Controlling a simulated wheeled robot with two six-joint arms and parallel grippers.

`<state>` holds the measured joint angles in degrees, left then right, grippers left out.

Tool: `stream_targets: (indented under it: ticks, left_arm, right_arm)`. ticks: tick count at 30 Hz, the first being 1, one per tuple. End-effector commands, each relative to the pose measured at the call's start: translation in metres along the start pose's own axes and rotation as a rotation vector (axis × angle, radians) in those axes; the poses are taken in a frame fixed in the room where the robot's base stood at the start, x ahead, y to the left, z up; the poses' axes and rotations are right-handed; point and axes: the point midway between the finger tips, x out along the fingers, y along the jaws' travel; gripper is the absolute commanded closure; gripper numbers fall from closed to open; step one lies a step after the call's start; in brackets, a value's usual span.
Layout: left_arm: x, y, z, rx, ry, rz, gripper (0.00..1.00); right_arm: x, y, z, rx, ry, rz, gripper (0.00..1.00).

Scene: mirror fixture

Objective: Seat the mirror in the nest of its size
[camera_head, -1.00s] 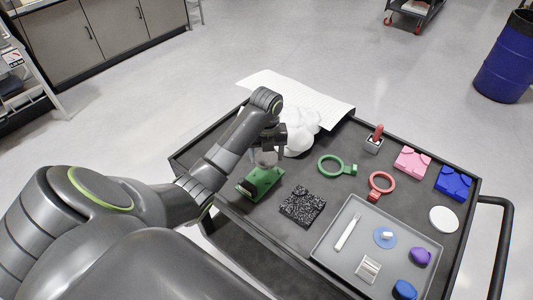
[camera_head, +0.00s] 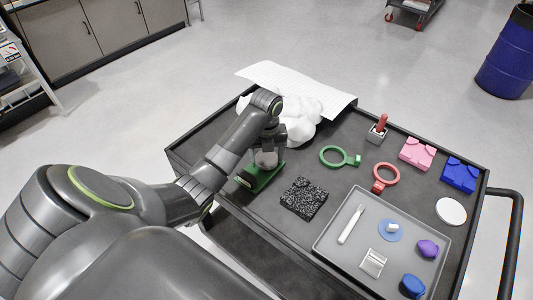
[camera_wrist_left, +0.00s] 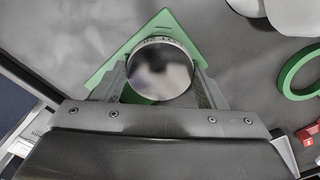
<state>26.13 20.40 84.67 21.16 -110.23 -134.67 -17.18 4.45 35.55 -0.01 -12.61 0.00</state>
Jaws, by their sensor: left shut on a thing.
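My left gripper (camera_head: 267,156) is shut on a round mirror (camera_wrist_left: 160,69), with one finger on each side of it. The mirror's face is grey and reflective in the left wrist view. A green block (camera_head: 262,180) lies beneath the gripper on the cart's left part; it also shows behind the mirror in the left wrist view (camera_wrist_left: 115,62). The mirror covers the block's middle, so I cannot tell whether they touch. A black speckled block (camera_head: 304,199), a pink block (camera_head: 416,153) and a blue block (camera_head: 459,175) stand apart. My right gripper is not in view.
A white puffy heap (camera_head: 302,125) lies just behind the gripper. A green ring (camera_head: 334,157) and a red ring (camera_head: 385,178) lie to its right. A grey tray (camera_head: 330,239) holds several small items. A white disc (camera_head: 451,211) lies near the right edge.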

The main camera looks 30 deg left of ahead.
Motion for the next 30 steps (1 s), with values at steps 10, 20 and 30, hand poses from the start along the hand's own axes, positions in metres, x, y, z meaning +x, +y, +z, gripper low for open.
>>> stream_targets:
  ticks: [10,20,30]
  left_arm:
    - [-0.0011,-0.0001,-0.0002,0.0,0.0,0.0,0.62]
    - [0.0003,-0.0001,-0.0002,0.0,-0.001,0.0,0.62]
    - [0.0003,-0.0001,-0.0003,0.0,0.0,0.0,0.62]
  right_arm:
    - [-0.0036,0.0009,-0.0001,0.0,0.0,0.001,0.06]
    - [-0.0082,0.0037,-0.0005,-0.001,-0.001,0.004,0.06]
    - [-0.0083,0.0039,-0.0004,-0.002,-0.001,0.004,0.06]
